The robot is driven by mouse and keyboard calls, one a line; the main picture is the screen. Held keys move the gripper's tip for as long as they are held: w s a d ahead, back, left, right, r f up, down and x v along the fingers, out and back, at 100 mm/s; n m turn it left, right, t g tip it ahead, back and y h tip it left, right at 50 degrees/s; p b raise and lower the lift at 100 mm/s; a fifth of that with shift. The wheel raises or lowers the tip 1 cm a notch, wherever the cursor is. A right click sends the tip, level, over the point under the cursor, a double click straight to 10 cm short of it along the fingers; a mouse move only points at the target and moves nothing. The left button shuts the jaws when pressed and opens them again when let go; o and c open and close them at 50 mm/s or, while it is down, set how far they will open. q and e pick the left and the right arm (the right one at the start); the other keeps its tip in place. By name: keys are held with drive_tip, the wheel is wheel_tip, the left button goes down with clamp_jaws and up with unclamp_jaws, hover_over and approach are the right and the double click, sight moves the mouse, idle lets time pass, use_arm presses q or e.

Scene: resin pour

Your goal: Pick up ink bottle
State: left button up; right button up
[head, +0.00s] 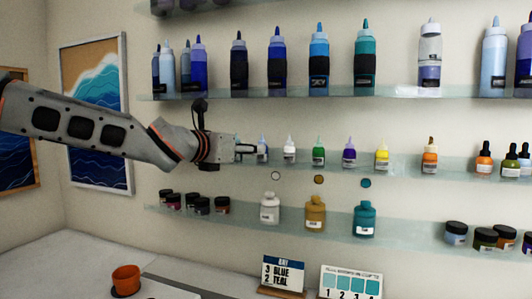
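Whether the fingers touch a bottle or hold one is too small to tell. My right gripper is not in view.
Tall bottles line the upper shelf (400,93). Squat white, tan and teal bottles and dark-lidded jars stand on the lower shelf (335,224).

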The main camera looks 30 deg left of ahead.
use_arm(q)
drive_tip(key=shift+w+d+f, duration=0.1)
drive_tip(key=shift+w+f, duration=0.15)
drive_tip(key=shift+w, duration=0.9)
drive_tip(key=shift+w+d+f, duration=0.1)
drive_tip(key=shift+w+f, duration=0.15)
drive_tip(key=shift+w, duration=0.9)
drive_tip(key=shift+w+d+f, duration=0.1)
drive_tip(key=shift+w+f, duration=0.15)
drive_tip(key=shift+w, duration=0.9)
drive_tip(key=c, duration=1.2)
